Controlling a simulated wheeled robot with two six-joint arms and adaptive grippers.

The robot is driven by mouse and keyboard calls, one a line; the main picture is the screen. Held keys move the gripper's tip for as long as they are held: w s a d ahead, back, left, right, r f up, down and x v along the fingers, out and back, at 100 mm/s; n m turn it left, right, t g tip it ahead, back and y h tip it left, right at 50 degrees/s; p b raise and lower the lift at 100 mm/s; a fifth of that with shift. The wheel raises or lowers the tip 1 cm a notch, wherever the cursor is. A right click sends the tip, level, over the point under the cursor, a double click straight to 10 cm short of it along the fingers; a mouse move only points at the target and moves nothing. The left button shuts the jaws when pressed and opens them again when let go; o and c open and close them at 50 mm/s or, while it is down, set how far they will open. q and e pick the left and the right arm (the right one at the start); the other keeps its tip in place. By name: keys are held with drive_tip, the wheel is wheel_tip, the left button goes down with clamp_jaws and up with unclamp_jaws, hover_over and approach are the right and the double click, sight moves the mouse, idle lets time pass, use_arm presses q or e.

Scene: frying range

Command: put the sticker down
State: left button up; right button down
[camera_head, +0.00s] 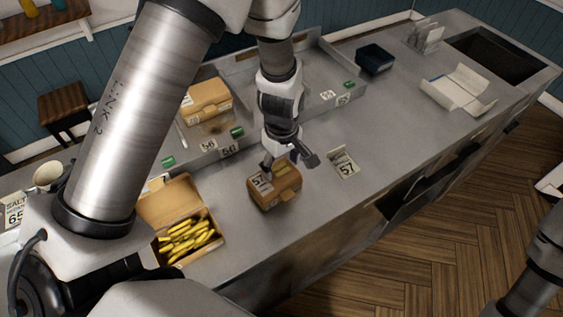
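A sticker (261,183) marked 57 shows on the left part of a closed brown box (275,190) on the steel counter. It looks flat against the box, but I cannot tell if it is stuck down. My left gripper (287,163) is just above the box's far edge. Its dark fingers are spread apart, with nothing visible between them. A paper slip (344,164) also marked 57 lies on the counter to the right of the box. My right gripper is out of view; only part of my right arm shows at the lower right.
An open box of yellow pieces (185,238) stands at the left, partly behind my arm. Another closed brown box (207,101) sits in the raised back section. A dark blue bin (375,59) and an open white carton (458,90) stand farther right. The counter's right front is clear.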

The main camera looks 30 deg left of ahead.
sight(282, 169)
use_arm(q)
drive_tip(key=shift+r, duration=0.2)
wheel_tip(282, 169, up, 13)
drive_tip(key=b, duration=0.2)
drive_tip(key=shift+f, duration=0.1)
